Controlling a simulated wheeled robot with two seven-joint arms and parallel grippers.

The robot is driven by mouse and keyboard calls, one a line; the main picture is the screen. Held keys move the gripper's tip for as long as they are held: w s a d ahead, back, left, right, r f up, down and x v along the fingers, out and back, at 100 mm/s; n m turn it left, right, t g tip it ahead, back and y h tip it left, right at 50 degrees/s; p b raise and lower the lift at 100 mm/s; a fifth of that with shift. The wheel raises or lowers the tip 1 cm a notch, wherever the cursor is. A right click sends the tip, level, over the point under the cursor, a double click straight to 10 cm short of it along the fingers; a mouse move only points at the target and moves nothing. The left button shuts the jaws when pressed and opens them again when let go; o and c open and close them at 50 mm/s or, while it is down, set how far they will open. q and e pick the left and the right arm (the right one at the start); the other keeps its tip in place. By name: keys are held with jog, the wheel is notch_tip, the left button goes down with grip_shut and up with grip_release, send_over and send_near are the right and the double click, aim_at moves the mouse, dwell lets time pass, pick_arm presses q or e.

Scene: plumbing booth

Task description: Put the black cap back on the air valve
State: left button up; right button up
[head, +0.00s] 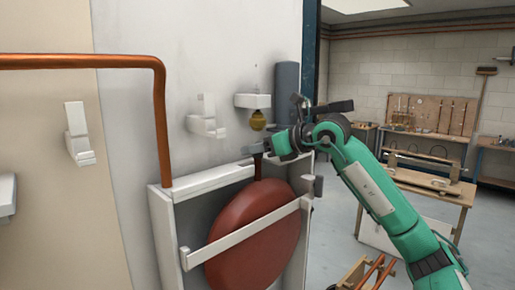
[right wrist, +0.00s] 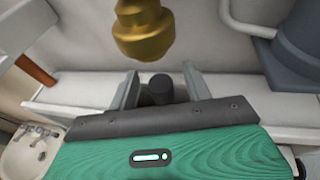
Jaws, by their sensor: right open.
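The black cap (right wrist: 160,88) shows in the right wrist view as a short dark cylinder between the two fingers of my right gripper (right wrist: 160,82). The fingers are apart, one on each side of it. What it rests on is hidden. A brass valve fitting (right wrist: 144,30) hangs just beyond the fingertips. In the head view the brass fitting (head: 258,120) is under a white wall bracket, and my right gripper (head: 256,149) is just below it, above the red round vessel (head: 255,235). The cap is not clear in the head view. My left gripper is not in view.
A white frame (head: 190,260) with a crossbar holds the vessel. A copper pipe (head: 160,120) runs down at the left. A dark grey cylinder (head: 286,85) stands close behind my right gripper. White brackets (head: 207,117) stick out from the wall. A workbench (head: 430,185) is farther right.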

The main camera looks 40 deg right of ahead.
jog(key=shift+s+d+b, duration=0.2)
jog(key=shift+s+b, duration=0.1)
jog(key=shift+s, duration=0.15)
jog(key=b+v, duration=0.6)
jog(key=v, duration=0.6)
jog(key=shift+s+r+b, duration=0.2)
jog(key=shift+s+b, duration=0.1)
